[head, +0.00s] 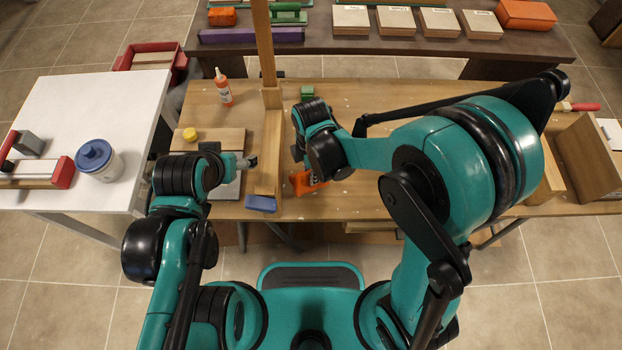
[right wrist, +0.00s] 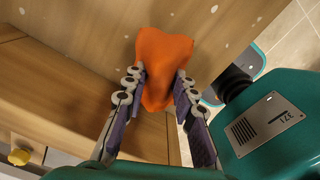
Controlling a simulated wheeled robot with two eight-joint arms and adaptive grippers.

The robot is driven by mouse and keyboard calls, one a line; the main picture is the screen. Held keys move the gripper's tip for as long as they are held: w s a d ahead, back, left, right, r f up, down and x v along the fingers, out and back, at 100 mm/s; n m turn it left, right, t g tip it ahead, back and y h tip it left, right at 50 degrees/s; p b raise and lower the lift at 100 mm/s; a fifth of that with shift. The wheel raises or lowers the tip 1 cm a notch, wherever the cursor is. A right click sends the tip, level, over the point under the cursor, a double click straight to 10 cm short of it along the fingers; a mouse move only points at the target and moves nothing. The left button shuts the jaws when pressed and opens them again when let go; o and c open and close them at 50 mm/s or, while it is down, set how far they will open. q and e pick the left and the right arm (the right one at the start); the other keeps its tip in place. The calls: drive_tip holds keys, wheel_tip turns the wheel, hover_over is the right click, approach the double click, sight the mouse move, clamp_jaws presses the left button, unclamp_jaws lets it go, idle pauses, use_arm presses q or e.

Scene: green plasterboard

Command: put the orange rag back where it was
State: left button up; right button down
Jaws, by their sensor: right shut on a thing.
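The orange rag (head: 307,185) is by the wooden workbench (head: 345,205), just right of the wooden beam, and mostly hidden under my right arm in the head view. In the right wrist view the rag (right wrist: 160,52) is pinched between the two fingers of my right gripper (right wrist: 161,78), bunched and hanging past the fingertips. I cannot tell whether it touches the bench. My left gripper (head: 247,162) is left of the beam, over a board, and too small to tell whether it is open or shut.
A wooden post and beam (head: 269,150) divides the bench, with a blue piece (head: 261,203) at its near end. A red bottle (head: 223,90) stands at the back left. A wooden box (head: 588,160) is at the right. The bench's front middle right is clear.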

wheel_tip(320, 180, down, 4)
drive_tip(key=shift+f+b, duration=0.1)
drive_tip(key=shift+b, duration=0.9)
drive_tip(key=c, duration=1.2)
unclamp_jaws()
drive_tip(key=shift+r, duration=0.3)
wheel_tip(320, 180, up, 12)
drive_tip(key=p, duration=0.5)
drive_tip(key=shift+f, duration=0.1)
